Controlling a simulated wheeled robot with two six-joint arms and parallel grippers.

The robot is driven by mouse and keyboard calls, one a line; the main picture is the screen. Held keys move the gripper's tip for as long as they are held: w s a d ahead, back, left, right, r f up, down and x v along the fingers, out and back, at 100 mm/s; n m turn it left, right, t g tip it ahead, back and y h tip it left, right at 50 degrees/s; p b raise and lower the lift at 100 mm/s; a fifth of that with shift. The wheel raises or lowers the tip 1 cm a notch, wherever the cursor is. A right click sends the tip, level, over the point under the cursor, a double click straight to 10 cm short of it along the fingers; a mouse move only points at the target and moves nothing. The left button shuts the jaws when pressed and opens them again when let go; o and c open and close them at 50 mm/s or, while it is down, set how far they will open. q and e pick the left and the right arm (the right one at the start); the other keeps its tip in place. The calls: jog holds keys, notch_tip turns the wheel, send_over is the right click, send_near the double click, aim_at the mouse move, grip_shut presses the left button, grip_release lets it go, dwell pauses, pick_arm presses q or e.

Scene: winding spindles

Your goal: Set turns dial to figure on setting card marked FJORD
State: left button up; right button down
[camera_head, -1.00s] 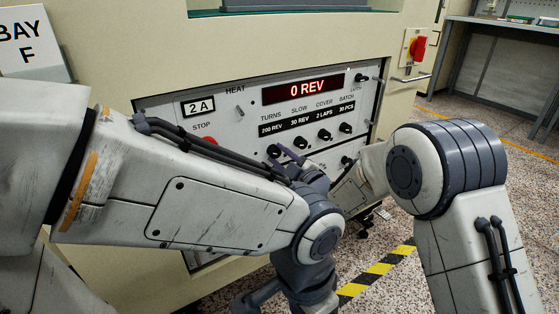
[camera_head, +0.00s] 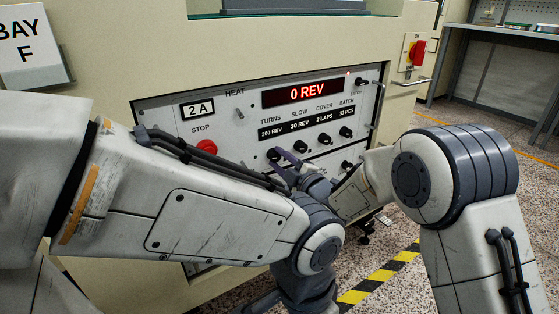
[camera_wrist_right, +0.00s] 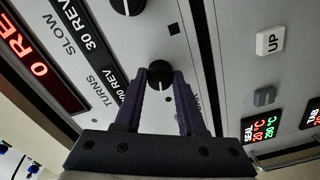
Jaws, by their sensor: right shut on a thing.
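The turns dial (camera_head: 273,154) is a small black knob under the TURNS window (camera_head: 271,132), which reads 200 REV, on the grey control panel. In the right wrist view the dial (camera_wrist_right: 159,72) sits between the purple fingertips of my right gripper (camera_wrist_right: 161,84), which is shut on it. In the head view my right gripper (camera_head: 283,157) reaches the dial from the lower right, partly hidden by my left arm. My left gripper is not in view. No card marked FJORD shows.
More black knobs sit right of the turns dial, such as the slow knob (camera_head: 299,146). The red display (camera_head: 303,92) reads 0 REV. A red STOP button (camera_head: 207,147) is at left. A white UP button (camera_wrist_right: 270,41) is nearby.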

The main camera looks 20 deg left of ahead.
jog(key=c, duration=0.5)
grip_release()
jog(key=p+v, duration=0.3)
jog(key=v, duration=0.7)
jog(key=shift+s, duration=0.2)
jog(key=shift+d, duration=0.15)
